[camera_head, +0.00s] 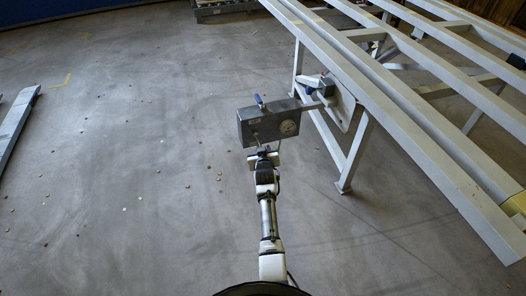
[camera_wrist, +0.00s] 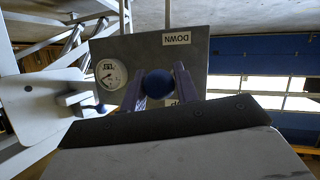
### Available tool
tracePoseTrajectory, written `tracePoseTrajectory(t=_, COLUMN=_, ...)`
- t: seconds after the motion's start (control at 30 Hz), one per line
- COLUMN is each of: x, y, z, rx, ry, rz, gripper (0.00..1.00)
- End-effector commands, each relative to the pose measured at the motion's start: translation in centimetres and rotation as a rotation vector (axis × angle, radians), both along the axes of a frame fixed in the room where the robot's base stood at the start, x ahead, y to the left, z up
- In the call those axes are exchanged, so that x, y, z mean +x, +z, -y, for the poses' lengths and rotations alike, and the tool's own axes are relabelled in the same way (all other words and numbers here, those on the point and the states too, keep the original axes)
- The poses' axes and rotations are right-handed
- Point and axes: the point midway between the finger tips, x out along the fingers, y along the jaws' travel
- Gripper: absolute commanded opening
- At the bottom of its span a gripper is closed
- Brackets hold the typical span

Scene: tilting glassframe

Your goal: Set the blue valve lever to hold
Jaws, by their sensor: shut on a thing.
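A grey valve box (camera_head: 243,130) stands beside the frame, with a round gauge (camera_head: 289,127) on its face. In the wrist view the blue ball knob of the valve lever (camera_wrist: 158,84) sits between the two fingers of my gripper (camera_wrist: 158,86), which is shut on it. The lever's shaft is hidden behind the knob.
A pale steel frame (camera_head: 400,105) on legs fills the right side, with a bracket (camera_head: 345,108) joining near the box. A pale beam (camera_head: 16,120) lies at far left. The floor (camera_head: 120,150) between is mostly clear.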

Motion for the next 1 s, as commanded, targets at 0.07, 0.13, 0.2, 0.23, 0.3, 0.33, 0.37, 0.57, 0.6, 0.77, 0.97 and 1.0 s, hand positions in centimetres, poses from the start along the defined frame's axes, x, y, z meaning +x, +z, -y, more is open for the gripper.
tracePoseTrajectory(t=0.07, x=0.2, y=0.6, z=0.0, rx=0.0, ry=0.0, rz=0.012, gripper=0.0)
tracePoseTrajectory(t=0.13, x=0.2, y=0.6, z=0.0, rx=0.0, ry=0.0, rz=0.013, gripper=0.0)
tracePoseTrajectory(t=0.2, x=0.2, y=0.6, z=0.0, rx=0.001, ry=0.0, rz=0.014, gripper=0.0)
tracePoseTrajectory(t=0.23, x=0.2, y=0.7, z=0.0, rx=0.001, ry=0.0, rz=0.014, gripper=0.0)
tracePoseTrajectory(t=0.3, x=0.2, y=0.7, z=0.0, rx=0.001, ry=0.001, rz=0.015, gripper=0.32)
tracePoseTrajectory(t=0.33, x=0.2, y=0.7, z=0.0, rx=0.001, ry=0.001, rz=0.015, gripper=0.35)
tracePoseTrajectory(t=0.37, x=0.2, y=0.7, z=0.0, rx=0.001, ry=0.001, rz=0.015, gripper=0.39)
tracePoseTrajectory(t=0.57, x=0.2, y=0.5, z=0.0, rx=0.0, ry=0.0, rz=0.01, gripper=0.52)
tracePoseTrajectory(t=0.6, x=0.2, y=0.4, z=0.0, rx=0.0, ry=0.001, rz=0.009, gripper=0.52)
tracePoseTrajectory(t=0.77, x=0.0, y=0.4, z=0.0, rx=0.0, ry=0.0, rz=0.007, gripper=0.52)
tracePoseTrajectory(t=0.97, x=-1.5, y=0.9, z=0.1, rx=0.003, ry=-0.001, rz=0.006, gripper=0.52)
tracePoseTrajectory(t=1.0, x=-2.1, y=1.1, z=0.1, rx=0.003, ry=-0.001, rz=0.007, gripper=0.52)
